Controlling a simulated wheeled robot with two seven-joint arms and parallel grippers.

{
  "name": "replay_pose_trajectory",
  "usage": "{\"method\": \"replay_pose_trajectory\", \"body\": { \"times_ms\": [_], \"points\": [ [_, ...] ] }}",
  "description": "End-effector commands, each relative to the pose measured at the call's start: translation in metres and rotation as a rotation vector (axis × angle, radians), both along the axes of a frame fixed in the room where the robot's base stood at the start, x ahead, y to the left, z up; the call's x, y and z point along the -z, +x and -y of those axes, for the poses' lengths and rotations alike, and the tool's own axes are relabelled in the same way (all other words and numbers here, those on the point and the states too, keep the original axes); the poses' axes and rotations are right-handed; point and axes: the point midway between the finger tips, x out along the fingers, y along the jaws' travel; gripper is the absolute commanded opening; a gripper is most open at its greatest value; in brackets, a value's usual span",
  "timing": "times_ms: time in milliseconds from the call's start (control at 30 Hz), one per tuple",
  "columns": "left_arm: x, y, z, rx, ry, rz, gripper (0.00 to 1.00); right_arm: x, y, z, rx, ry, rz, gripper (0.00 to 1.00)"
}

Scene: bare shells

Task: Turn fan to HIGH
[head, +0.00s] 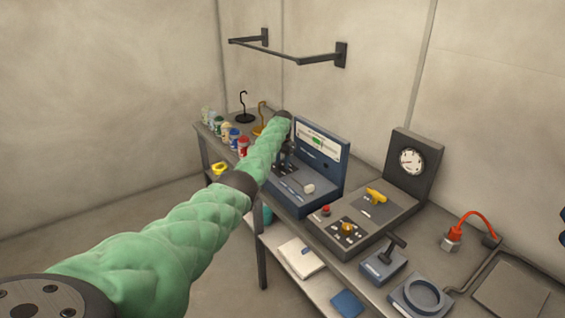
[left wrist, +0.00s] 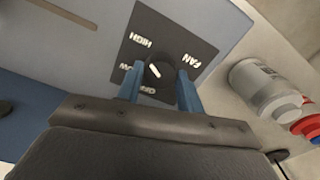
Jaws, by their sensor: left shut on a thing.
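The black fan knob (left wrist: 159,72) sits on a dark square plate (left wrist: 150,30) marked FAN, HIGH, LOW and OFF in the left wrist view. Its short white mark slants toward the upper left, roughly between HIGH and LOW; its exact setting is hard to tell. My left gripper (left wrist: 160,92) is shut on the knob, with one blue finger on each side. In the head view my left gripper (head: 286,150) is at the left part of the blue console (head: 325,165), and my arm hides the knob there.
A grey panel with a gauge (head: 411,161) stands right of the console on the long bench. Several cans (head: 234,138) line the bench behind my arm. A wall rail (head: 290,53) hangs above.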

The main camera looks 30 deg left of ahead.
Motion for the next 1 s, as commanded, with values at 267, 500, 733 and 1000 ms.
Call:
{"method": "replay_pose_trajectory", "body": {
  "times_ms": [267,500,733,1000],
  "points": [
    [-0.003,0.001,-0.001,0.008,0.001,0.004,0.14,0.000,-0.001,-0.006,0.002,0.005,-0.002,0.36],
    [-0.003,0.001,-0.001,0.008,0.001,0.004,0.51,0.000,-0.002,-0.020,0.005,0.018,-0.003,0.36],
    [-0.001,0.000,0.000,0.008,0.001,0.002,0.59,0.000,-0.002,-0.023,0.006,0.020,-0.002,0.36],
    [-0.012,0.001,-0.001,0.008,0.002,0.003,0.59,0.005,0.000,-0.006,0.001,0.004,-0.008,0.36]
  ]
}}
